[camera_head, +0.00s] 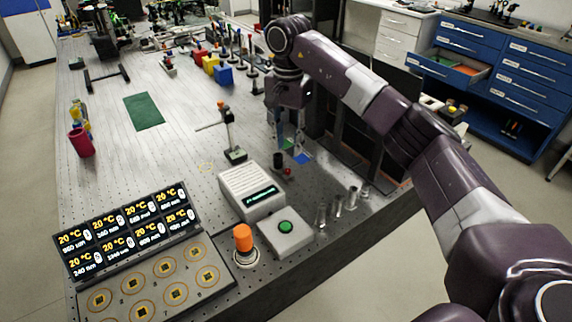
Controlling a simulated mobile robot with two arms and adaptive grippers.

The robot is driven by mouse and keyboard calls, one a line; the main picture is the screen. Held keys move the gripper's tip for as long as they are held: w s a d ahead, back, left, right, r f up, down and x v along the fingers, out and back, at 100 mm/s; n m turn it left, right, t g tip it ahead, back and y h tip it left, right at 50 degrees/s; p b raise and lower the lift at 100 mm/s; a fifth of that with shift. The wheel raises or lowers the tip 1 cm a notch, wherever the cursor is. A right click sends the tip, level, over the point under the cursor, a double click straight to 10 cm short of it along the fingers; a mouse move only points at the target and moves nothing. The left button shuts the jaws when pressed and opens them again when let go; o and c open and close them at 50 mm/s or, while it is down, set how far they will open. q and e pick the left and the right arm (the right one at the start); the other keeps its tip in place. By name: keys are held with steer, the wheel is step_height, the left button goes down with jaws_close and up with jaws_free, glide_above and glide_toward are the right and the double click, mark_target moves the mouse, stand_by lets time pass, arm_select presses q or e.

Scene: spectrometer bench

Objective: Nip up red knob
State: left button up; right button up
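A small red knob (288,171) sits low on the optical bench, beside a short black cylinder (278,161). My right gripper (291,146) points down from above, a little behind and above the red knob. Its two fingers look apart, with nothing visible between them, and it does not appear to touch the knob. My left gripper is not in view.
A white box with a display (250,191) and a box with a green button (286,228) stand in front of the knob. An orange-topped knob (243,238) and several metal cylinders (338,204) are nearby. A slim post stand (233,153) is to the left.

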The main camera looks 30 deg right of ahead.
mark_target(288, 170)
step_height(288, 170, down, 7)
steer(key=shift+a+f+p, duration=0.1)
steer(key=shift+f+p, duration=0.05)
steer(key=shift+p, duration=0.6)
jaws_close()
